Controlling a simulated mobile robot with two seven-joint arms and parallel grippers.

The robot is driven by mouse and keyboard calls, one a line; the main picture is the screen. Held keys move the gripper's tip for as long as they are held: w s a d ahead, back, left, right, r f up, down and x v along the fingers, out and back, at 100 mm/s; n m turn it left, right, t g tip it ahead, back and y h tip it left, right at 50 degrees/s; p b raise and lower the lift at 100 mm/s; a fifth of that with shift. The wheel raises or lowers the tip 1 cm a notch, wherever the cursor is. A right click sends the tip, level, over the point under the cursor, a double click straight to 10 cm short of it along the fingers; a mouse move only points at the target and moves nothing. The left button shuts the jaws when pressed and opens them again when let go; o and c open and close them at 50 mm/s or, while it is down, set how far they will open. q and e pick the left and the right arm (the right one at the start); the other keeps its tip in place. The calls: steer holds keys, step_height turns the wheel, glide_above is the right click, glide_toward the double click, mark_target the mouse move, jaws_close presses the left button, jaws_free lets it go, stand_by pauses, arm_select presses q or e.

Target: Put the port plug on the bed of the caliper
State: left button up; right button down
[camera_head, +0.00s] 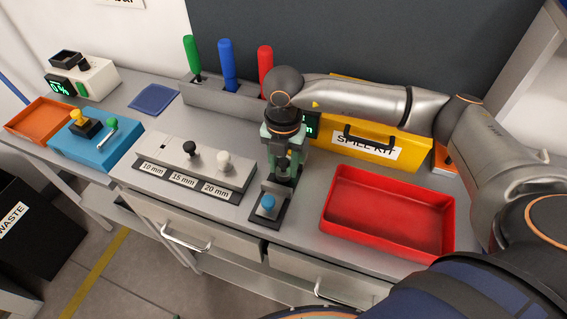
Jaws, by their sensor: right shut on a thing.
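My right gripper (284,160) points down above a dark instrument base with a blue button (267,203). This base and the green display behind the gripper appear to belong to the caliper. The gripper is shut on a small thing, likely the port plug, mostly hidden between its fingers. I cannot tell whether the held thing touches the bed, as the gripper covers that spot. My left gripper is not in view.
A grey block (178,178) marked 10, 15 and 20 mm, with a black and a white knob, stands left of the gripper. A red tray (345,222) is to the right. Behind are a yellow spill kit (415,155) and a rack with colored-handled tools (218,98).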

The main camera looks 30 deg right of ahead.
mark_target(284, 161)
steer(key=shift+f, duration=0.35)
steer(key=shift+f, duration=0.15)
steer(key=shift+c, duration=2.1)
jaws_free()
step_height(284, 161, up, 12)
steer(key=shift+r+b, duration=0.2)
steer(key=shift+b, duration=0.45)
